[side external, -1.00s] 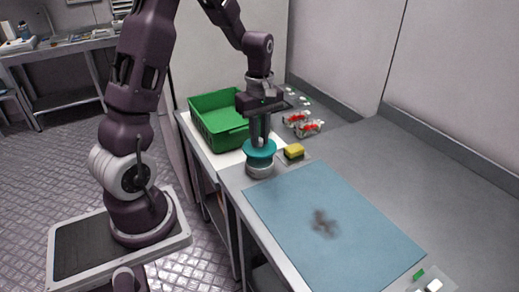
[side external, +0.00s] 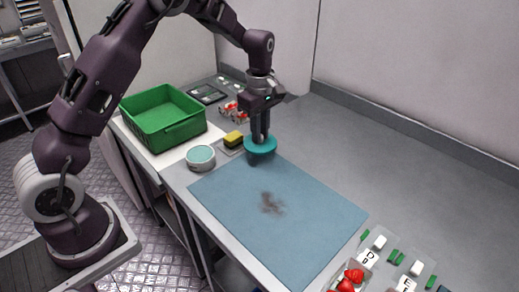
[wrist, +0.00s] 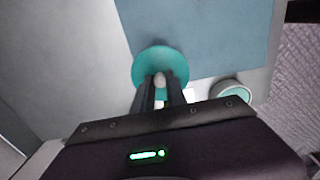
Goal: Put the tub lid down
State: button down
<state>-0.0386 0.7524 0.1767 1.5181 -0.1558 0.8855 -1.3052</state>
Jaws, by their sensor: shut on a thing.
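The teal tub lid (side external: 250,149) is a round disc with a pale knob. My gripper (side external: 260,138) points down and is shut on the knob. The lid is level, at the back corner of the blue mat (side external: 310,205); I cannot tell whether it touches the surface. The round tub (side external: 201,163) stands uncovered to the left of the lid, with a pale teal top. In the wrist view the lid (wrist: 148,65) overlaps the mat's corner, between the fingers, and the tub (wrist: 234,101) is at right, apart from it.
The mat has a dark smudge (side external: 271,203). A yellow sponge (side external: 233,138) lies just left of the lid. A green crate (side external: 185,132) and red-and-white items (side external: 232,110) are behind. The grey counter at right is clear.

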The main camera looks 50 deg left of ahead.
jog(key=shift+f, duration=2.4)
jog(key=shift+f, duration=0.1)
jog(key=c, duration=1.4)
grip_release()
jog(key=shift+o, duration=0.2)
